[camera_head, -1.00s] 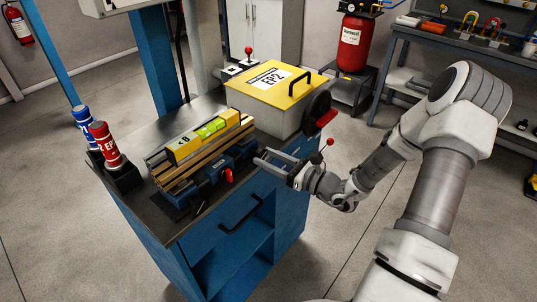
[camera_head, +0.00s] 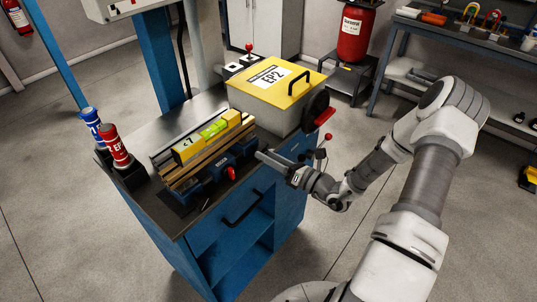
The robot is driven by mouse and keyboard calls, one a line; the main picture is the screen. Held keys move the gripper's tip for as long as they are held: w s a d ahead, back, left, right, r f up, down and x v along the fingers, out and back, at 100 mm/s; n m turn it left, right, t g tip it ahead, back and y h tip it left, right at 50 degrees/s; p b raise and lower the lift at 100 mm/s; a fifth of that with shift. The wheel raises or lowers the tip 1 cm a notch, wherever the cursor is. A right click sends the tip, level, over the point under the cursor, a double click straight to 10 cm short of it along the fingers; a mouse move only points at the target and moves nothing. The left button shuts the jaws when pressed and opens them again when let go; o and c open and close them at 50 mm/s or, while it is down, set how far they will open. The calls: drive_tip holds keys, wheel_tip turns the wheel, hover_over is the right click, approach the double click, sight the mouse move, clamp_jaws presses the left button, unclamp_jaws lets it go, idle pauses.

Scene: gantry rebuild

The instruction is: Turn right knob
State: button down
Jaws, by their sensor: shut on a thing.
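A blue vise-like fixture (camera_head: 212,181) on the bench top holds a stack of wood strips (camera_head: 195,166) with a yellow spirit level (camera_head: 214,138) lying along it. One red knob (camera_head: 231,173) shows on the fixture's front side. My gripper (camera_head: 260,155) comes in from the right, its fingers close together at the fixture's right end. The right knob is hidden there at the fingertips, and I take it to be what they are shut on. The small dark display on the level is too small to read surely.
A yellow-lidded box (camera_head: 275,88) marked EP2 stands behind, with a dark wheel and red handle (camera_head: 324,116). A red-balled lever (camera_head: 328,137) is near my wrist. Red (camera_head: 114,146) and blue (camera_head: 90,118) bottles stand at the left. Open floor lies right of the blue cabinet.

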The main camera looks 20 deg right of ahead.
idle(0.3)
drive_tip(key=shift+c, duration=1.5)
unclamp_jaws()
drive_tip(key=shift+f+b, duration=0.1)
drive_tip(key=shift+b, duration=0.2)
drive_tip(key=s+d+n+b, duration=0.5)
drive_tip(key=s+d+n, duration=0.3)
drive_tip(key=s+d, duration=0.3)
drive_tip(key=shift+s+d+r+g+b, duration=0.2)
drive_tip(key=shift+s+d+g+b, duration=0.1)
drive_tip(key=shift+s, duration=0.75)
drive_tip(key=shift+a, duration=0.1)
